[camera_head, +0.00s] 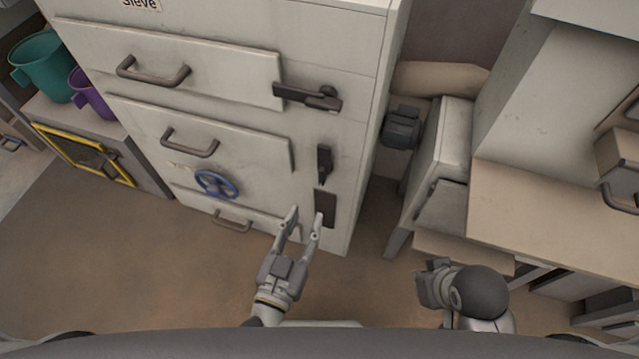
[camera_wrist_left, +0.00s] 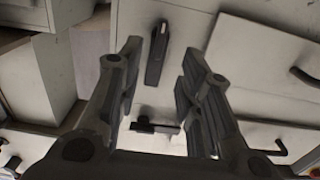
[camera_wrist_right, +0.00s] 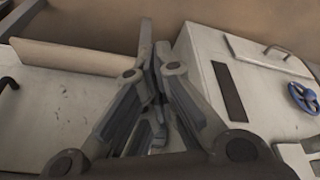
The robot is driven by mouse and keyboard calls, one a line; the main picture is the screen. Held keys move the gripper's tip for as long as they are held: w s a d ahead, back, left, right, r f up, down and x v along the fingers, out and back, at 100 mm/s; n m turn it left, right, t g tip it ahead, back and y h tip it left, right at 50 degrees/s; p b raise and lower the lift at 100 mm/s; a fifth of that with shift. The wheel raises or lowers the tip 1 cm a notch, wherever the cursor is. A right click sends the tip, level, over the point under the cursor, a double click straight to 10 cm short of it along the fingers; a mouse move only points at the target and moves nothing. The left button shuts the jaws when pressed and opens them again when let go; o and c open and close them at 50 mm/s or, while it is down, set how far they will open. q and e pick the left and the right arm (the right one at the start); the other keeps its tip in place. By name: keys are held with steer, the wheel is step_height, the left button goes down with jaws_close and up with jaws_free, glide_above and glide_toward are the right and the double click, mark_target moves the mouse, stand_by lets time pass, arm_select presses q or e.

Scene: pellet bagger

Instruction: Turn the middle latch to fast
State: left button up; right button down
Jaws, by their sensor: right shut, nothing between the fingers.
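The middle latch (camera_head: 324,163) is a small dark lever on the front of the pale cabinet, right of the middle door. It stands roughly upright. In the left wrist view, what looks like this latch (camera_wrist_left: 157,55) shows beyond and between my open fingers. My left gripper (camera_head: 303,217) is open and empty, low in front of the cabinet, apart from the latch. My right gripper (camera_head: 431,283) is shut and empty, to the right of the cabinet; its closed fingers show in the right wrist view (camera_wrist_right: 156,75).
An upper latch (camera_head: 310,97) lies across the top door's edge. A dark plate (camera_head: 325,208) sits below the middle latch. A blue handwheel (camera_head: 216,184) and door handles (camera_head: 190,145) project from the front. A pale bench (camera_head: 550,210) stands right; open floor (camera_head: 130,260) lies left.

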mark_target(321, 178)
arm_select(q)
steer(key=x, duration=0.7)
steer(key=r+x, duration=0.1)
steer(key=x, duration=0.3)
steer(key=shift+a+b, duration=0.15)
steer(key=shift+b, duration=0.25)
jaws_close()
